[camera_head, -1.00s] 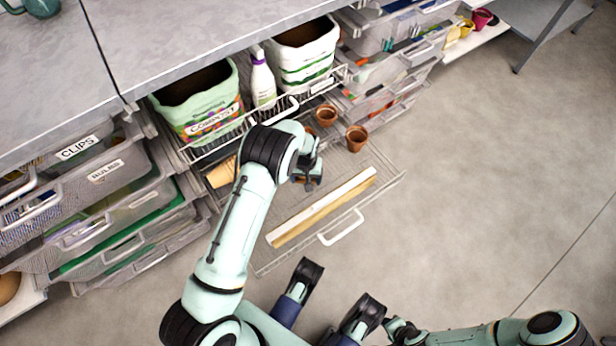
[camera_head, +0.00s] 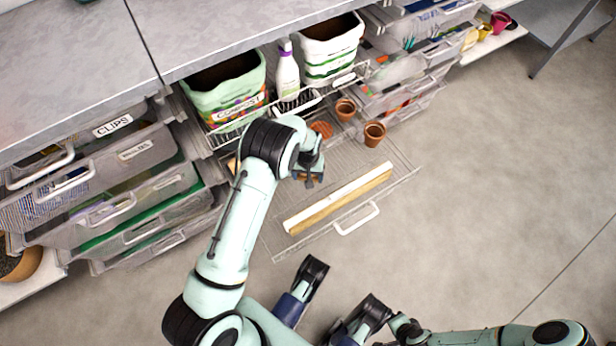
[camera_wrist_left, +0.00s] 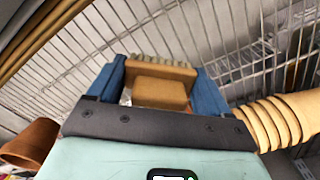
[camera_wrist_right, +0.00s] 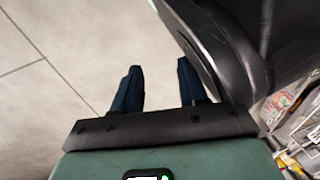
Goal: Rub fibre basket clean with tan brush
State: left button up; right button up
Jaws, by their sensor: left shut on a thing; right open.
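My left gripper (camera_head: 308,178) is over the pulled-out wire drawer (camera_head: 405,177). In the left wrist view it (camera_wrist_left: 160,85) is shut on the tan brush (camera_wrist_left: 160,92), a block with pale bristles along its far edge. My right gripper (camera_wrist_right: 158,82) is open and empty above bare floor. I cannot identify the fibre basket for sure. A ribbed tan stack (camera_wrist_left: 275,120) lies beside the left gripper, and a round tan vessel with dark speckled contents (camera_head: 22,264) stands on the low shelf at the far left.
Terracotta pots (camera_head: 374,133) and a long pale-topped wooden piece (camera_head: 340,197) lie in the wire drawer. Compost bags (camera_head: 228,95) and a spray bottle (camera_head: 287,72) stand behind. Drawers (camera_head: 120,215) flank both sides, under a grey worktop (camera_head: 200,30). The floor at right is clear.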

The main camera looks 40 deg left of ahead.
pick_arm(q)
jog(key=shift+s+r+p, duration=0.1)
jog(key=shift+r+p, duration=0.35)
jog(key=shift+r, duration=0.35)
jog(key=shift+r+p, duration=0.65)
jog(key=shift+r, duration=0.4)
notch_tip(320, 180, up, 2)
jog(key=shift+p, duration=0.6)
jog(key=shift+r, duration=0.1)
pick_arm(e)
jog(key=shift+t, duration=0.3)
jog(key=r, duration=0.1)
jog(key=w+r, duration=0.1)
jog(key=r, duration=0.1)
jog(key=a+r, duration=0.1)
jog(key=r, duration=0.1)
jog(key=shift+w+r, duration=0.2)
jog(key=shift+w, duration=0.15)
